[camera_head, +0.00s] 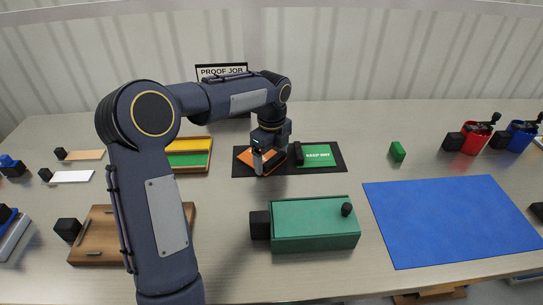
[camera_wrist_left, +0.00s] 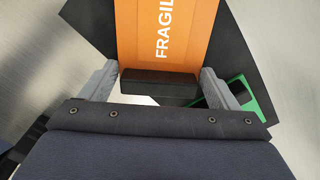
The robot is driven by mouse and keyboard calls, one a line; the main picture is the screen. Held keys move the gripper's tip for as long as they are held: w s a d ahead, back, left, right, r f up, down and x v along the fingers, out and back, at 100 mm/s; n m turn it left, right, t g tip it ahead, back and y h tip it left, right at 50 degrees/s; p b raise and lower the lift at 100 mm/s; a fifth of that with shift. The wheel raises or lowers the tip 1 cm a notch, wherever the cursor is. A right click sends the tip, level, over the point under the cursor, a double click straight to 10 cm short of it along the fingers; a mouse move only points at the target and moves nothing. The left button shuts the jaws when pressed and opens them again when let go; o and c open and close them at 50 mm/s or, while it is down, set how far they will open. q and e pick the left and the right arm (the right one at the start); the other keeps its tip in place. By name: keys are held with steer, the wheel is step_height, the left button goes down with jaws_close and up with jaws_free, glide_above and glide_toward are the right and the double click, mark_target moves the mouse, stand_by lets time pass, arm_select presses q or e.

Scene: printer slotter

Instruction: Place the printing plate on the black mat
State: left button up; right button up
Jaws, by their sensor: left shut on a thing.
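The orange printing plate (camera_head: 245,156), marked FRAGILE in the left wrist view (camera_wrist_left: 165,30), has a black block handle (camera_wrist_left: 158,83). My left gripper (camera_head: 266,160) is shut on this handle, with one finger on each side of it. The plate is over the left part of the black mat (camera_head: 335,152), and I cannot tell whether it touches the mat. The gripper hides part of the plate in the head view. A green plate (camera_head: 317,156) marked KEEP DRY lies on the right part of the mat. My right gripper is not in view.
A green box (camera_head: 315,222) with a black knob stands in front of the mat. A blue sheet (camera_head: 450,220) lies at right. A wooden tray (camera_head: 90,240) and a tray with yellow and green pieces (camera_head: 190,160) are at left. A small green block (camera_head: 397,151) stands right of the mat.

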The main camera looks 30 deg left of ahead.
arm_select(q)
steer(key=shift+f, duration=0.2)
steer(key=o, duration=0.9)
steer(key=shift+o, duration=0.2)
step_height(320, 180, up, 12)
steer(key=p, duration=0.2)
steer(key=s+d+r+n+t, duration=0.1)
steer(key=s+r+n, duration=0.2)
steer(key=s+n, duration=0.3)
steer(key=s+d+f+n+t+h, duration=0.1)
steer(key=s+d+f+n, duration=0.1)
steer(key=s+n, duration=0.3)
steer(key=s+d+f+n+t+h, duration=0.1)
steer(key=s+f+n, duration=0.3)
steer(key=s, duration=0.5)
steer(key=s+d+f+n+t+h, duration=0.1)
steer(key=s+d+f+n+t, duration=0.1)
steer(key=s+n, duration=0.5)
steer(key=shift+s+d+f+t+h, duration=0.2)
steer(key=shift+s+d+f, duration=0.1)
steer(key=shift+d, duration=0.25)
steer(key=shift+s+d+f+t+h, duration=0.1)
steer(key=shift+s+d+f+h, duration=0.15)
steer(key=shift+d, duration=0.25)
steer(key=shift+s+f, duration=0.1)
